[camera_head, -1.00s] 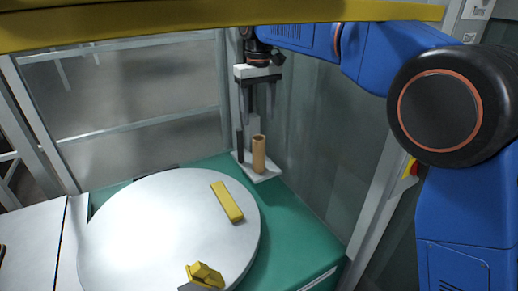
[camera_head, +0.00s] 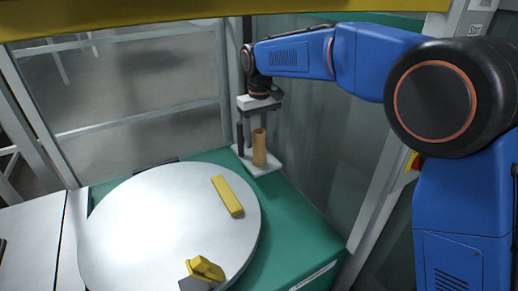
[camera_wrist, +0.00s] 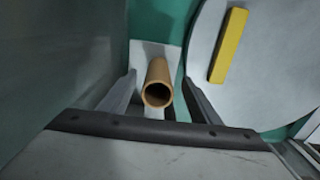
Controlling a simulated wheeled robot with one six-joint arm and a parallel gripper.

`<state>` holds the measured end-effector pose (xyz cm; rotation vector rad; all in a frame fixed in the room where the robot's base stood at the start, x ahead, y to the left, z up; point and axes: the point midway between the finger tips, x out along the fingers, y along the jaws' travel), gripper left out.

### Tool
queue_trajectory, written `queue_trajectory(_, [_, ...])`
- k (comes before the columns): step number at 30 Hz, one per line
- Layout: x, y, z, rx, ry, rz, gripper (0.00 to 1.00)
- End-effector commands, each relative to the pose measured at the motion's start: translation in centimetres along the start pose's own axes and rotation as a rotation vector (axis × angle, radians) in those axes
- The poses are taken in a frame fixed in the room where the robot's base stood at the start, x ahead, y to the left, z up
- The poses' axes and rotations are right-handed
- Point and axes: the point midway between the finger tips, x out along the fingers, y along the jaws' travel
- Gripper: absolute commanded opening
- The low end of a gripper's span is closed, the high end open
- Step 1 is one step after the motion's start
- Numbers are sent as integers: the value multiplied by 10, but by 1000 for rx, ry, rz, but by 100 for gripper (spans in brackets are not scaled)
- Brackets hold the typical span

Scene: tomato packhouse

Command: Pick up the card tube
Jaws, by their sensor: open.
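The card tube (camera_head: 259,148) is brown and hollow, and stands upright on a small white plate (camera_head: 266,169) at the back corner of the green table. My gripper (camera_head: 254,138) points down over it, with its fingers spread. In the wrist view, the tube (camera_wrist: 158,84) lies between the two fingers of my open gripper (camera_wrist: 156,95), its round open end facing the camera. I cannot tell whether either finger touches it.
A large round grey turntable (camera_head: 150,225) fills much of the green table (camera_head: 290,215). A yellow bar (camera_head: 227,196) and a yellow-and-grey part (camera_head: 205,270) lie on it. A dark upright post (camera_head: 240,138) stands beside the tube. A glass panel (camera_wrist: 65,55) is close on the left.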

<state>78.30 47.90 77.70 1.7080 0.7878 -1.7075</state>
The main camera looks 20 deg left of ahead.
Motion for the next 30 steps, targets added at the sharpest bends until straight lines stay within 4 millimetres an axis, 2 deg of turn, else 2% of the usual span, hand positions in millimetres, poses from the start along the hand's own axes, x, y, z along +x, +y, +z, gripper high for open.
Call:
queue_trajectory(5, [9,1,-1,0,-2,0,57])
queue_trajectory(15, [50,3,-6,0,-3,0,57])
queue_trajectory(23, [53,3,-7,0,0,0,57])
queue_trajectory(28, [53,3,-7,0,0,0,17])
queue_trajectory(30, [53,3,-7,0,0,0,17])
